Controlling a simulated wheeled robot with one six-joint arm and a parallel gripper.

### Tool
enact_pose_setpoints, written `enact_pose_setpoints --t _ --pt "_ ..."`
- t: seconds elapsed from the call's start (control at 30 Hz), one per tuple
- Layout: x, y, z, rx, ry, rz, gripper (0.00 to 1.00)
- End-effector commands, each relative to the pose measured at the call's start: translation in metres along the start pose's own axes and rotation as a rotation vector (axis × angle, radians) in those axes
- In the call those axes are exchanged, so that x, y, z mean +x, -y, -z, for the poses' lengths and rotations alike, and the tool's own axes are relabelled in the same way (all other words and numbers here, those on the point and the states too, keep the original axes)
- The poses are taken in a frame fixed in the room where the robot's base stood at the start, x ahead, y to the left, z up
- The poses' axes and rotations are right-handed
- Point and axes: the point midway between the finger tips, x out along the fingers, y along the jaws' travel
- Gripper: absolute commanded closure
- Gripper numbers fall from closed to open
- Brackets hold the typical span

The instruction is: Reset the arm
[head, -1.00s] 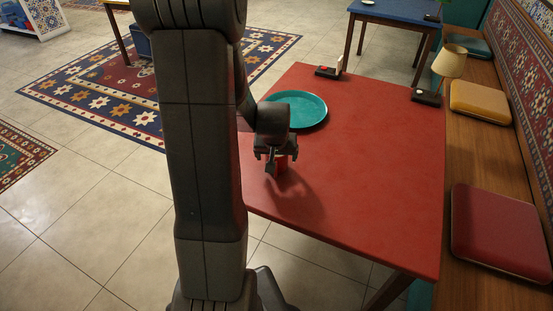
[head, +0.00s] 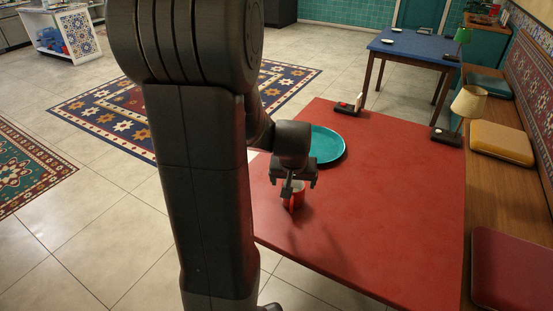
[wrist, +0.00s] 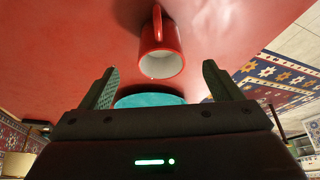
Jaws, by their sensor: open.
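My gripper (head: 291,188) is over the red table (head: 390,225), near its left edge. A red mug (head: 298,200) with a white inside stands on the table just below and behind the fingers, partly hidden by them. In the wrist view my gripper (wrist: 160,84) has its two fingers wide apart with nothing between them. The mug (wrist: 160,38) shows past the fingertips, with its handle and open mouth in sight, apart from the fingers.
A teal plate (head: 328,146) lies on the table behind the gripper. A cushioned bench (head: 500,205) runs along the right. The table's right part is clear.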

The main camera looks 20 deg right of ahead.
Motion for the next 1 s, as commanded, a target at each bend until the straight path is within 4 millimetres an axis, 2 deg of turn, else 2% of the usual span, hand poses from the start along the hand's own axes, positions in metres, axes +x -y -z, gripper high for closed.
enact_pose_setpoints --t 0.17,0.7,1.0 --pt "0.014 0.0 -0.001 0.0 0.003 0.0 0.15" --pt "0.092 0.0 -0.001 -0.001 0.004 0.0 0.15" --pt "0.122 0.0 -0.001 -0.001 0.001 0.0 0.15"
